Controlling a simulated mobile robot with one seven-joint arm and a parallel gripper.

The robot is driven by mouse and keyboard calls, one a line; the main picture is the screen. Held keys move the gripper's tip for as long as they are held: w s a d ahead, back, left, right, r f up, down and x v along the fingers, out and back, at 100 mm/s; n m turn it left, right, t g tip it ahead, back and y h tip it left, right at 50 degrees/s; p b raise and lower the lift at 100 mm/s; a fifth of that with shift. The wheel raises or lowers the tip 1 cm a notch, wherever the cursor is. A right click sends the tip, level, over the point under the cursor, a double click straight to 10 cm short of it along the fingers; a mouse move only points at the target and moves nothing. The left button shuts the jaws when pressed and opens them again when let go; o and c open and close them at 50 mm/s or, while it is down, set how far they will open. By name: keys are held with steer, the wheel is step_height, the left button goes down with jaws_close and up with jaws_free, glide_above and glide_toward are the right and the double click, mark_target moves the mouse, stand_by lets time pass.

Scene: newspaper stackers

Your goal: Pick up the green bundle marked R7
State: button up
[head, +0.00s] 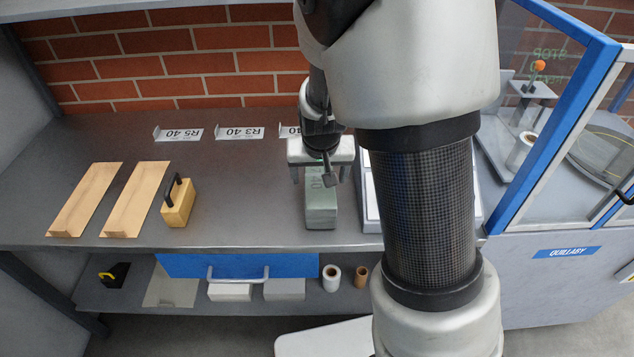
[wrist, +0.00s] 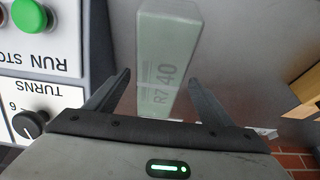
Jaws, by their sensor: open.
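The green bundle (head: 321,208) lies on the grey bench top, near the front edge and right of the middle. In the wrist view the bundle (wrist: 170,45) shows the printed marks "R7" and "40" on its upper face. My gripper (head: 321,178) is over the bundle's far end in the head view. In the wrist view my gripper (wrist: 160,85) is open, with one finger on each side of the bundle's near end. I see no finger closed on it. I cannot tell how far the fingertips are above the bench.
A control panel with a green button (wrist: 29,15) and a turns knob (wrist: 29,124) stands close beside the bundle. Two tan paper sleeves (head: 135,200) and a yellow block with a black handle (head: 178,203) lie left. White label stands (head: 178,134) line the back.

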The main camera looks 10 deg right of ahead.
mark_target(319, 177)
steer(key=b+x, duration=0.2)
steer(key=x, duration=0.3)
steer(key=shift+s+d+f, duration=0.1)
steer(key=shift+s, duration=0.05)
jaws_close()
